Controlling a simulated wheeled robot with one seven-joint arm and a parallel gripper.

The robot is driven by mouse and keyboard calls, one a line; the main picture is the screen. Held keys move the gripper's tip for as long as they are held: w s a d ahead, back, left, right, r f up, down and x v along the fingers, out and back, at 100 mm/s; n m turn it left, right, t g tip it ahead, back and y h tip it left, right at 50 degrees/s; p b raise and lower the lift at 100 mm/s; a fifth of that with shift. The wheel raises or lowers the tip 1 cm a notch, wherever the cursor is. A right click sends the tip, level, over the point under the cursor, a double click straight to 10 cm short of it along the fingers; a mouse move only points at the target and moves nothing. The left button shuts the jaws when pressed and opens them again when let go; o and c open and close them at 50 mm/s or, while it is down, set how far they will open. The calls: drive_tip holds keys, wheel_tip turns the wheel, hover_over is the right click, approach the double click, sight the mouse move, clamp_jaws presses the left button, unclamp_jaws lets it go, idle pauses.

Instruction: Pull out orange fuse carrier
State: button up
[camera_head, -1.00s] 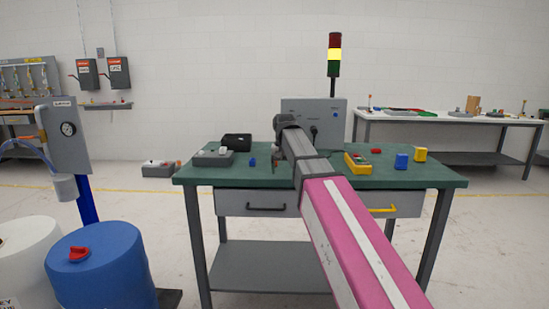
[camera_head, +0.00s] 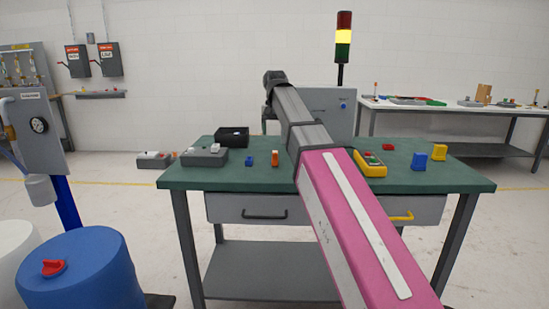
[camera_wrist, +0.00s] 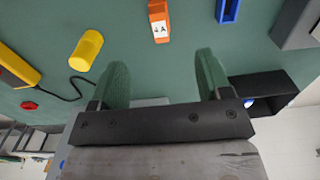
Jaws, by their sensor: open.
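The orange fuse carrier (camera_head: 275,158) stands on the green bench top, left of my arm in the head view. In the wrist view the orange fuse carrier (camera_wrist: 159,22) shows at the top middle, with a white label reading "4 A". My gripper (camera_wrist: 163,75) is open and empty, its two green fingers wide apart. The carrier is beyond the fingertips, apart from them. In the head view the wrist end of my arm is raised above the back of the bench, and the fingers are not clear there.
A blue block (camera_head: 248,160) stands left of the carrier; a grey box (camera_head: 205,156) and an open black box (camera_head: 232,138) are further left. A yellow meter (camera_head: 370,165), blue block (camera_head: 419,161) and yellow piece (camera_head: 439,152) are on the right. A yellow cylinder (camera_wrist: 86,50) shows in the wrist view.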

sight(275, 152)
drive_tip(key=shift+f, duration=4.55)
clamp_jaws()
drive_tip(key=shift+r, duration=0.25)
drive_tip(key=shift+r, duration=2.8)
